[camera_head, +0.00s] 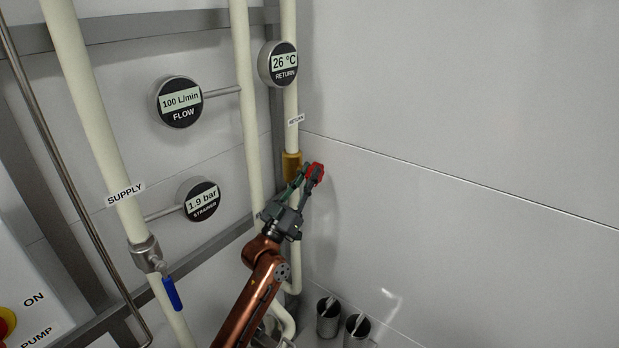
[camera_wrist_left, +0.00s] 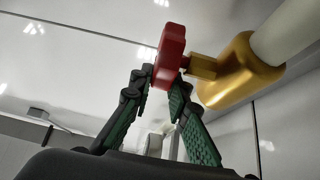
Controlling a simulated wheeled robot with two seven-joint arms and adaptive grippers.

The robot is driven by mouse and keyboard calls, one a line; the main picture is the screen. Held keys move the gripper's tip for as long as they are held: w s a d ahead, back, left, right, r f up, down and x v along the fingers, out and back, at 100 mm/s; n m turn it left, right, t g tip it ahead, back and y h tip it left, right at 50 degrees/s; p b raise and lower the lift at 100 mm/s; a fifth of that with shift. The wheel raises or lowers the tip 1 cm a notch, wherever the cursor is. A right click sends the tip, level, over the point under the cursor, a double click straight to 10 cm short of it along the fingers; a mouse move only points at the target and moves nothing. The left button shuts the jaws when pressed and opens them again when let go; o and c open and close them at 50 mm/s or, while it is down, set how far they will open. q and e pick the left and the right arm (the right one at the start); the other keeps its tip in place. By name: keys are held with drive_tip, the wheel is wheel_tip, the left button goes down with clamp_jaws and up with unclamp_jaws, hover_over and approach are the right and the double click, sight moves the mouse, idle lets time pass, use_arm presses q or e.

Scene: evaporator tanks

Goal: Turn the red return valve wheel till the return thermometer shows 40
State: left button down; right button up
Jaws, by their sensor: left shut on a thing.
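The red return valve wheel (camera_head: 315,172) sits on the brass valve body (camera_head: 291,166) of the return pipe. My left gripper (camera_head: 304,180) has its fingers on the wheel, and it is shut on it. In the left wrist view the red wheel (camera_wrist_left: 171,58) is between the tips of the fingers (camera_wrist_left: 165,88), with the brass body (camera_wrist_left: 240,72) to its right. The return thermometer (camera_head: 284,63) above reads 26 °C. My right gripper is not in view.
The flow gauge (camera_head: 180,101) reads 100 L/min and the strainer gauge (camera_head: 201,199) reads 1.9 bar. The supply pipe (camera_head: 95,120) has a valve with a blue lever (camera_head: 172,293). Two metal cups (camera_head: 328,318) stand low near the wall. The wall at right is bare.

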use_arm(q)
drive_tip(key=shift+f, duration=0.1)
idle(0.6)
drive_tip(key=c, duration=1.8)
unclamp_jaws()
drive_tip(key=shift+s+a, duration=0.1)
drive_tip(key=shift+c, duration=0.2)
drive_tip(key=v, duration=1.1)
drive_tip(key=shift+s+f, duration=0.25)
drive_tip(key=shift+f, duration=0.1)
drive_tip(key=shift+a, duration=0.15)
